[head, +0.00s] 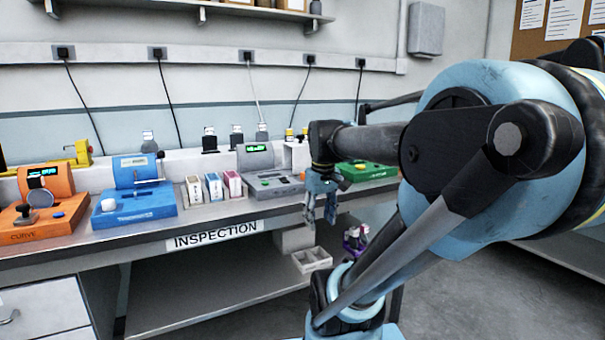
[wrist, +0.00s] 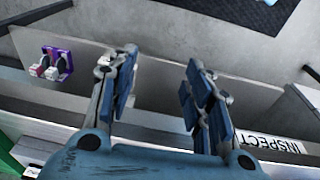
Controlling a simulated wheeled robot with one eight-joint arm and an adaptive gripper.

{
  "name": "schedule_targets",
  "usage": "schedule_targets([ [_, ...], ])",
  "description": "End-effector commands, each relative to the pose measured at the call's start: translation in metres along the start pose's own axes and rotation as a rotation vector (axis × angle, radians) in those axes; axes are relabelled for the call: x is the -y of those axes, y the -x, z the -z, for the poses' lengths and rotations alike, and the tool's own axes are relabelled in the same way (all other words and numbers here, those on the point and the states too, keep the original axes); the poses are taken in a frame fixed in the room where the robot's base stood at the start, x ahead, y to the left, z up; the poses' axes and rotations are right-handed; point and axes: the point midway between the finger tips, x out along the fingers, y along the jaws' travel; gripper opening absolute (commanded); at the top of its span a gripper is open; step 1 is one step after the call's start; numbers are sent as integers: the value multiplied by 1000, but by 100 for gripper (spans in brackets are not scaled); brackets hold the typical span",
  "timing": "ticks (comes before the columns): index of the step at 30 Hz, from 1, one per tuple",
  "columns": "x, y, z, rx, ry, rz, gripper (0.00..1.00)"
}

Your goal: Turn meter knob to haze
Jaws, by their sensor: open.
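My gripper (head: 320,215) hangs open and empty, fingers down, in front of the bench edge and to the right of the INSPECTION label. The wrist view shows its two fingers (wrist: 157,75) apart with nothing between them. Several bench instruments could be the meter: a grey one (head: 268,184) with a green-lit display, a blue one (head: 135,206) with a white knob (head: 108,205), an orange one (head: 45,222) marked CURVE with a dark knob, and a green one (head: 365,172) partly behind my arm. No haze marking is legible, and I cannot tell which knob is meant.
Small boxes (head: 213,187) stand between the blue and grey instruments. A pale divided tray (head: 312,259) and a purple holder (head: 354,240) sit below the bench top; the holder also shows in the wrist view (wrist: 55,64). Open floor lies at right.

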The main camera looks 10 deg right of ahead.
Motion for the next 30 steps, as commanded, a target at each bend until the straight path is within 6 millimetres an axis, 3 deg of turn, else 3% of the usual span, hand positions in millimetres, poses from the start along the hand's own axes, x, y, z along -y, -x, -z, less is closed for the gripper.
schedule_targets([
  [1, -6, 17, 18, 8, 40, 3, 46],
  [6, -22, 65, 71, 32, 188, 14, 46],
  [15, -51, 135, 166, 71, 448, 43, 46],
  [24, -78, 181, 250, 100, 686, 78, 46],
  [30, -86, 194, 278, 110, 773, 94, 46],
])
